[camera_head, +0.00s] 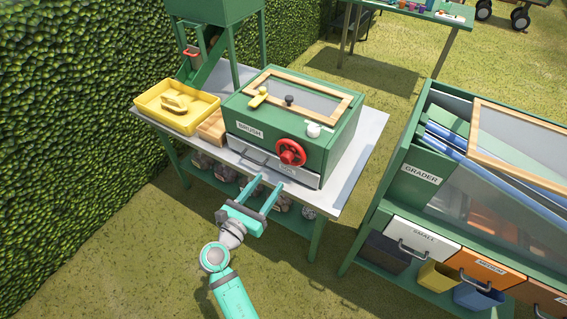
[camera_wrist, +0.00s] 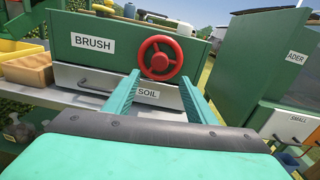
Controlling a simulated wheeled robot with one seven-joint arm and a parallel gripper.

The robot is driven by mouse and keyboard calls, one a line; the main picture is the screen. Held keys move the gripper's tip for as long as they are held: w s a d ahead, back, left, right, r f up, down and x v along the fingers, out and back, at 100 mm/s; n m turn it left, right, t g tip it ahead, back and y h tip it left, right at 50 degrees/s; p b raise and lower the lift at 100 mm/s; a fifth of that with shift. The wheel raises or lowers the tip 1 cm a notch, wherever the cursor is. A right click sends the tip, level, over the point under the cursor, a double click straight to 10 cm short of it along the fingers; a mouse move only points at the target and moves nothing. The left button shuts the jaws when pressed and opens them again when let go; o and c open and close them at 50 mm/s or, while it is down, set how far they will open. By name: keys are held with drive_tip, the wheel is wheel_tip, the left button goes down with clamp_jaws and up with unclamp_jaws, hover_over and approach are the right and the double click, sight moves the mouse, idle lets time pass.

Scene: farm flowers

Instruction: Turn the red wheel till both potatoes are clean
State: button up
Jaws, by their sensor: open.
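The red wheel (camera_head: 291,152) is on the front face of the green brush box (camera_head: 318,135), to the right of the BRUSH label. It also shows in the wrist view (camera_wrist: 160,57), above the SOIL label. My gripper (camera_head: 266,197) is open and empty in front of the box, in front of and below the wheel and apart from it. Its two teal fingers (camera_wrist: 160,95) point toward the box's front in the wrist view, with the wheel seen above and between them. The potatoes cannot be made out; the box's inside is hidden under its wood-framed lid (camera_head: 310,97).
A soil drawer (camera_head: 262,160) with a handle is under the wheel. The grader (camera_head: 420,172) stands to the right. Grass is free in front.

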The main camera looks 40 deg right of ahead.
sight(285, 161)
drive_tip(key=x, duration=1)
drive_tip(key=shift+w+d, duration=0.25)
drive_tip(key=shift+d, duration=0.1)
drive_tip(key=c, duration=1)
